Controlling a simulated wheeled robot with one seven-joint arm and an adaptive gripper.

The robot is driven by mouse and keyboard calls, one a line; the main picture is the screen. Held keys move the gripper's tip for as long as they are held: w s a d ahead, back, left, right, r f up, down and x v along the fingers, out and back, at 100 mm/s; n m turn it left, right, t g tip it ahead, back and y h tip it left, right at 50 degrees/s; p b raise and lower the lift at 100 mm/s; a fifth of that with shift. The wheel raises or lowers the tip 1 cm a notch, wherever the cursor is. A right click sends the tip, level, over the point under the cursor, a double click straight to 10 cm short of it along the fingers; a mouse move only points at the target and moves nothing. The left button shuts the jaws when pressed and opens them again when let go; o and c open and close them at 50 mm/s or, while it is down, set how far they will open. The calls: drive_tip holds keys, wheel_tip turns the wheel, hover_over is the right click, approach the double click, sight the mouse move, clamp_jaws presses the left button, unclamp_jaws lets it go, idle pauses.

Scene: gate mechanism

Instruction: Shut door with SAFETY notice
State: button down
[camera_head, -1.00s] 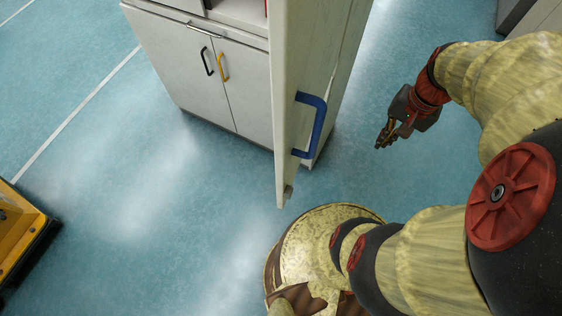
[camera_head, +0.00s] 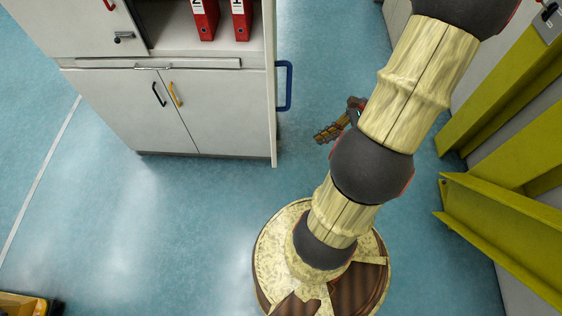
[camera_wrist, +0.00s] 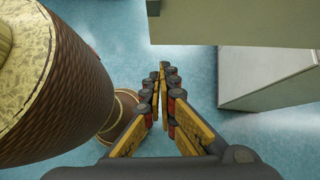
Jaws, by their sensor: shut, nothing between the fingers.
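The open cabinet door (camera_head: 271,70) stands out from the cabinet's right side and shows almost edge-on in the head view. Its blue handle (camera_head: 288,86) sticks out to the right. No SAFETY notice can be read, as the door's faces are barely visible. My gripper (camera_head: 320,136) is low, to the right of the door and apart from it, partly hidden by my arm. In the wrist view my gripper (camera_wrist: 160,72) has its fingers together and empty. A pale panel (camera_wrist: 235,22), perhaps the door, lies beyond the fingers at the upper right.
The white cabinet (camera_head: 195,82) has shut lower doors with black and yellow handles, and an open shelf with red binders (camera_head: 204,18). Yellow-green beams (camera_head: 510,215) stand at the right. A yellow object (camera_head: 25,306) is at the lower left. The blue floor in front is clear.

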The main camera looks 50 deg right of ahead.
drive_tip(key=w+a+f, duration=0.7)
drive_tip(key=a, duration=0.1)
drive_tip(key=shift+w+p, duration=0.3)
drive_tip(key=shift+w, duration=0.1)
idle(0.4)
